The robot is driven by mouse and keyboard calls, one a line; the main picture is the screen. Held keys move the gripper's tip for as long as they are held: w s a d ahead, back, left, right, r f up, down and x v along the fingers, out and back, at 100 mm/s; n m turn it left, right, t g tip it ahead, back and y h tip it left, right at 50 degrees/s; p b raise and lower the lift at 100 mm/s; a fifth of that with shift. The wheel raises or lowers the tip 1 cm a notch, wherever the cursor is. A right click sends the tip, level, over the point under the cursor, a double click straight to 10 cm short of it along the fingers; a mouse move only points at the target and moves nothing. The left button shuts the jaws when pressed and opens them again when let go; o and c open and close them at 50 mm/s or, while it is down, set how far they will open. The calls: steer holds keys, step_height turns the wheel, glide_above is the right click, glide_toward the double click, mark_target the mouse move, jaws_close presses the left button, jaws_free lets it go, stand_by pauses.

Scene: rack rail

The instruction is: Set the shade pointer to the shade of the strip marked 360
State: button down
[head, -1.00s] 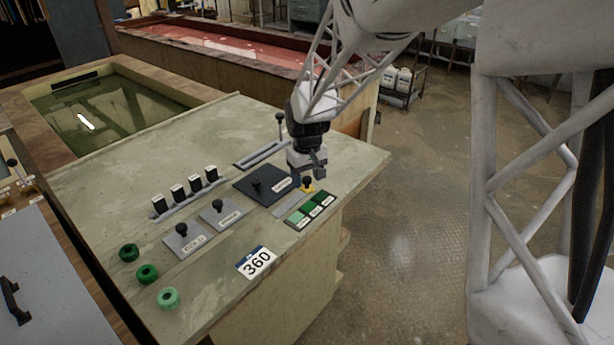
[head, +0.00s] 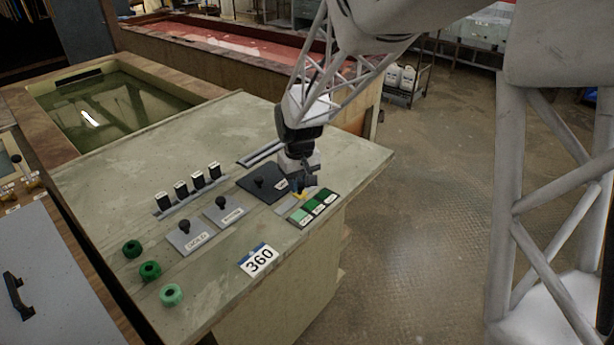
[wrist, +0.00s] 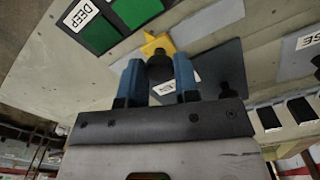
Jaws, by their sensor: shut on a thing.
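The shade pointer (head: 300,196) is a small yellow piece with a black knob on a grey slide. In the wrist view, my gripper (wrist: 160,78) has its blue fingers on both sides of the black knob (wrist: 159,68). The yellow pointer (wrist: 152,43) shows just beyond the fingers, its tip toward the shade chart, about beside the middle green patch (wrist: 137,10). The chart (head: 313,208) has pale, middle and dark green patches; the dark one is marked DEEP (wrist: 80,15). The white card marked 360 (head: 259,260) lies near the console's front edge.
A dark plate with a black knob (head: 262,183) lies left of my gripper. Two grey knob plates (head: 189,237) and a row of black-and-white switches (head: 190,190) stand further left. Three green rings (head: 150,270) lie at the left. A green bath (head: 105,108) is behind.

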steer(key=shift+s+a, duration=0.25)
steer(key=shift+a, duration=0.05)
steer(key=c, duration=0.8)
jaws_free()
steer(key=shift+c, duration=0.2)
steer(key=shift+r, duration=0.1)
steer(key=shift+r, duration=3.8)
